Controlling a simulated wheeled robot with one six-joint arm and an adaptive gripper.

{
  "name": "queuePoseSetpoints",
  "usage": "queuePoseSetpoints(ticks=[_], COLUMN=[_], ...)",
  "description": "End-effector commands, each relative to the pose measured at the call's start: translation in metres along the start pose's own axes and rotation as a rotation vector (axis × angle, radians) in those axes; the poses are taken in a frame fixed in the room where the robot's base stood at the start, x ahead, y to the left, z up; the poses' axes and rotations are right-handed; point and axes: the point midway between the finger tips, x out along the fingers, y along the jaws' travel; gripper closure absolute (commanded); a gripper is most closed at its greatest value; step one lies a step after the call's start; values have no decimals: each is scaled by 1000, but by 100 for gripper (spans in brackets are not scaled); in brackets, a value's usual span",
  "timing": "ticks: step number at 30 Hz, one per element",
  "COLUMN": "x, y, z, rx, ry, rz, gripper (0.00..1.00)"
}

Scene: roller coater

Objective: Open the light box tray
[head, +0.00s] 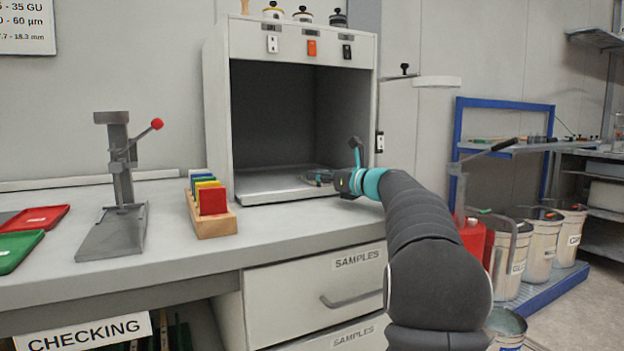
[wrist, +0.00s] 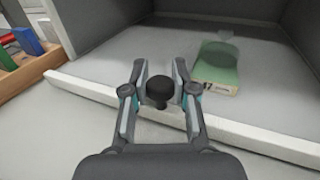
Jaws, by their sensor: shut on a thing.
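The light box (head: 216,110) is a pale open-fronted cabinet on the bench. Its grey tray (head: 262,190) lies at the bottom of the opening, with a pale raised front edge (wrist: 95,88) in the wrist view. My gripper (head: 320,178) is at the right part of the tray front. In the wrist view, my gripper (wrist: 160,84) is shut on a round black knob (wrist: 159,93) at the tray's front edge, with a finger on each side. The knob's base is partly hidden. A green sample panel (wrist: 219,62) with a pale label lies on the tray behind the knob.
A wooden rack of coloured panels (head: 213,224) stands left of the box, near a grey press with a red knob (head: 124,170). Drawers labelled SAMPLES (head: 290,295) are below the bench top. Cans (head: 540,248) stand on the right.

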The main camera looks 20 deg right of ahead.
Motion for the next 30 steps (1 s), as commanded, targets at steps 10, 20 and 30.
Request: queuePoseSetpoints(ticks=[10, 20, 30], x=[-81, -129, -140], y=[33, 53, 58], z=[-1, 0, 0], rx=[0, -1, -1], ry=[-1, 0, 0], rz=[-2, -2, 1], gripper=[100, 100, 100])
